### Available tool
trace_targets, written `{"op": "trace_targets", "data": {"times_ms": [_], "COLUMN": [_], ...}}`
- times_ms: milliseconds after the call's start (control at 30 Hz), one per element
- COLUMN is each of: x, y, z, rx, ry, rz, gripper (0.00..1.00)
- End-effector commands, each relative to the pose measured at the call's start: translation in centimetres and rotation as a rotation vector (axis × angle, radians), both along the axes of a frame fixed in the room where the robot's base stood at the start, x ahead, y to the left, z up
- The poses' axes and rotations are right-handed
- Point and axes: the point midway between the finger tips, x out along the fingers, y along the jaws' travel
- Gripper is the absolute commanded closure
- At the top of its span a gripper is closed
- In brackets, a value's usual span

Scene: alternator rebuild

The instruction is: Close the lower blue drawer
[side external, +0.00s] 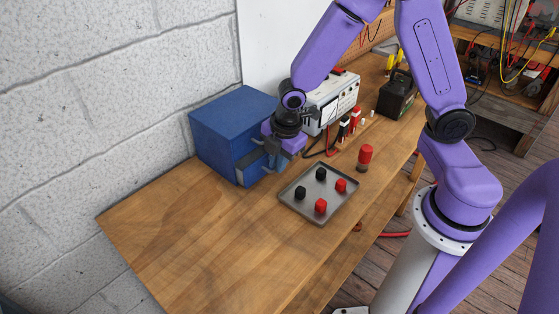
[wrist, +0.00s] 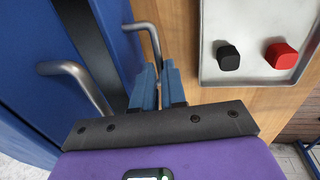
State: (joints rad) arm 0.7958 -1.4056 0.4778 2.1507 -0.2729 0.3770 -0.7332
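The blue drawer cabinet (side external: 228,122) stands on the bench against the wall. In the wrist view, the upper drawer front (wrist: 30,55) has a metal bar handle (wrist: 78,82). A dark strip separates it from the lower drawer front (wrist: 117,38), which stands out a little and has its own handle (wrist: 148,32). My gripper (side external: 283,152) is at the cabinet's front and partly hides the drawers in the side view. In the wrist view, its blue-padded fingers (wrist: 159,72) are close together at the lower handle's end.
A grey tray (side external: 296,207) with black and red caps lies just right of the cabinet. A red-topped cylinder (side external: 365,157) stands behind it. A white instrument (side external: 334,97) with leads and a dark case (side external: 397,95) stand farther back. The front left bench is clear.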

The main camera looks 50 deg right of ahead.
Motion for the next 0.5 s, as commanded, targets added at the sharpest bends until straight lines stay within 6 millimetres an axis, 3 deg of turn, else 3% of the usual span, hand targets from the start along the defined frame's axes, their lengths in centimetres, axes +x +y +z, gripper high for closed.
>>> {"op": "trace_targets", "data": {"times_ms": [33, 67, 500], "x": [-0.04, -0.04, -0.1], "y": [-0.04, -0.04, 0.01], "z": [-0.03, -0.03, 0.74], "rx": [-0.001, -0.001, 0.0], "ry": [0.001, 0.001, -0.001], "rz": [0.002, 0.002, -0.002], "gripper": [0.73, 0.65, 0.65]}}
